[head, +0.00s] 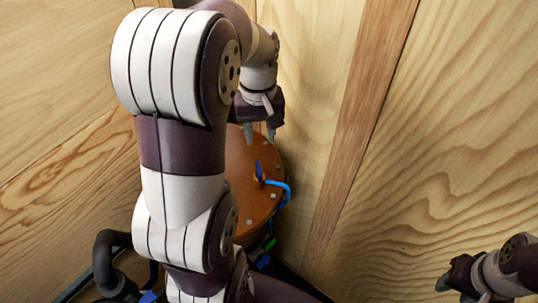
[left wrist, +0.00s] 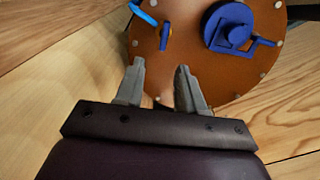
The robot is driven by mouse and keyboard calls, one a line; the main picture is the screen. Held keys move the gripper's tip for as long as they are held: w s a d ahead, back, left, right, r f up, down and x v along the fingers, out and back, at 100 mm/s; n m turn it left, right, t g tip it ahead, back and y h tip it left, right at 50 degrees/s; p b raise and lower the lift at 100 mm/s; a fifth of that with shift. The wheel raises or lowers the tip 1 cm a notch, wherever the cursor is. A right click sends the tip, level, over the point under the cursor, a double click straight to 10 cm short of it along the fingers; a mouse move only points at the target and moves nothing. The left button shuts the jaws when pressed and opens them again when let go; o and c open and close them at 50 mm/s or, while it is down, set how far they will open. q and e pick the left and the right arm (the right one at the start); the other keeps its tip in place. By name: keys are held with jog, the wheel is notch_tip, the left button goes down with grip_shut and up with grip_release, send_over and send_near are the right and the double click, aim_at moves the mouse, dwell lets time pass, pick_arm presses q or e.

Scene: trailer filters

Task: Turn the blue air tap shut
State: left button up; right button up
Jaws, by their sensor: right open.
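The blue air tap (head: 259,170) stands on a round orange-brown lid (head: 246,200), with a light-blue hose (head: 284,187) beside it. In the left wrist view the tap's narrow blue handle (left wrist: 165,36) runs roughly up and down the picture, beyond my fingertips. My left gripper (head: 260,137) is open and empty above the lid's far part, apart from the tap; its two spread fingers also show in the left wrist view (left wrist: 162,75). My right gripper (head: 447,280) is open at the lower right, far from the lid. My left arm hides the lid's left part in the head view.
A larger round blue fitting (left wrist: 229,27) with a side lever (left wrist: 263,43) sits on the lid near the tap. Wooden panels (head: 440,120) surround the lid closely. A dark curved pipe (head: 104,262) stands at the lower left. Several bolts ring the lid.

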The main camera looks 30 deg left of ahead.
pick_arm(q)
jog(key=b, duration=0.3)
send_over(259, 169)
jog(key=f, duration=0.4)
jog(key=shift+s+f, duration=0.25)
jog(key=shift+s, duration=0.1)
jog(key=shift+s+d+f+p, duration=0.1)
jog(key=shift+s+f+p, duration=0.1)
jog(key=shift+f+p, duration=0.6)
jog(key=f, duration=0.1)
jog(key=w+f, duration=0.1)
jog(key=f, duration=0.1)
jog(key=f+p, duration=0.1)
jog(key=f, duration=0.1)
jog(key=shift+w+a, duration=0.2)
jog(key=shift+w, duration=0.15)
jog(key=shift+s+d, duration=0.1)
jog(key=shift+s, duration=0.4)
jog(key=shift+c, duration=0.3)
jog(key=shift+w, duration=0.15)
grip_shut()
pick_arm(e)
jog(key=shift+s+d+f, duration=0.1)
jog(key=shift+s+f, duration=0.6)
jog(key=shift+f, duration=0.1)
